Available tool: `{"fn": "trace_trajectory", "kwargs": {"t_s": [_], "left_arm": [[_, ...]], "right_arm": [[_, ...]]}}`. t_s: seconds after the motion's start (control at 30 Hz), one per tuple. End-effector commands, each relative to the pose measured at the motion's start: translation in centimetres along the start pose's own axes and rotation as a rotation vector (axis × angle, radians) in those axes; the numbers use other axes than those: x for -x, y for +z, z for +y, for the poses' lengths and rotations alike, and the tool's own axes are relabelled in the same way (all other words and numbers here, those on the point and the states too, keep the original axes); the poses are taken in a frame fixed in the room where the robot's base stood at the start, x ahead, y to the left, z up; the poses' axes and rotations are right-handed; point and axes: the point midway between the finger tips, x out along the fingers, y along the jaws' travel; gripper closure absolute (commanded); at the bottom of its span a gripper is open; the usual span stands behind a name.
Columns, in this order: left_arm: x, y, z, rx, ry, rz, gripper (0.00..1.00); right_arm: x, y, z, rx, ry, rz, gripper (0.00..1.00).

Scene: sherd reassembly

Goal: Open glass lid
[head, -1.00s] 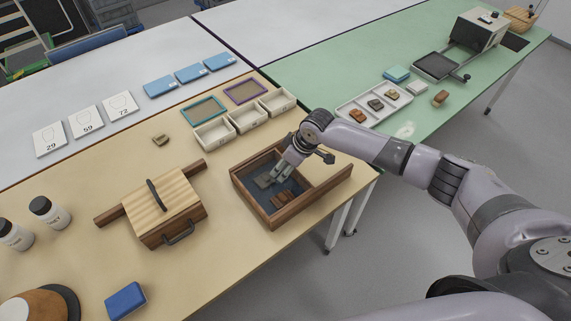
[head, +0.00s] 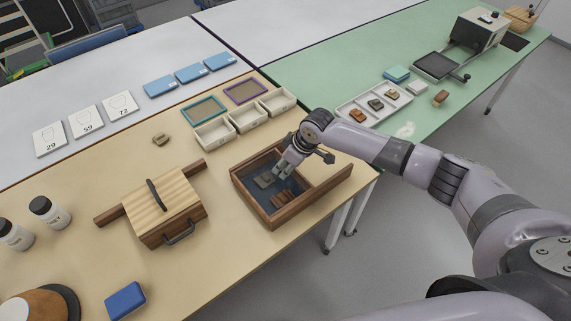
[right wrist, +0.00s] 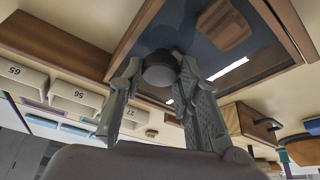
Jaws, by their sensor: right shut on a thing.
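The glass lid (head: 290,196) lies over a dark wooden case with a blue-grey lining, at the middle of the head view. Brown and grey sherds show in the case. In the right wrist view the case's wooden rim (right wrist: 70,48) and a brown sherd (right wrist: 222,25) show. My right gripper (head: 281,173) reaches down over the case. In the right wrist view its fingers (right wrist: 158,66) are closed around a dark round knob (right wrist: 160,69). I cannot tell whether the lid is raised. My left gripper is not in view.
A slatted wooden box (head: 162,208) with a handle stands left of the case. Numbered cream bins (head: 214,135) stand behind it. A blue block (head: 125,301) lies at the table's front. A white tray (head: 365,104) with sherds is on the green table.

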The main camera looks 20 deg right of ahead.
Motion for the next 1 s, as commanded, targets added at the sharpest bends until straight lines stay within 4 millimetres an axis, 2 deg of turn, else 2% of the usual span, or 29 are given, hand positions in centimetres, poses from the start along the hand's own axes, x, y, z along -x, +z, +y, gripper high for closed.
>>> {"fn": "trace_trajectory", "kwargs": {"t_s": [0.17,0.27,0.6,0.7,0.83,1.0], "left_arm": [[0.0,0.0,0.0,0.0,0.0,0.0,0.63],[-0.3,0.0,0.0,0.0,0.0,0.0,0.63],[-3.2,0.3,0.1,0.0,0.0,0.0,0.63],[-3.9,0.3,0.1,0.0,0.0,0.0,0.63],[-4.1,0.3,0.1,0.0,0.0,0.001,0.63],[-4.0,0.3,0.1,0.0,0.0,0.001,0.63]], "right_arm": [[0.0,0.0,0.1,-0.001,0.001,0.0,1.0],[0.1,0.4,1.0,-0.004,0.003,-0.001,1.0],[1.0,3.6,9.3,-0.006,0.005,-0.001,1.0],[1.4,4.2,10.8,-0.005,0.003,0.001,1.0],[1.7,4.5,11.7,-0.001,0.0,0.0,1.0],[1.8,4.5,11.8,0.0,-0.002,0.0,1.0]]}}
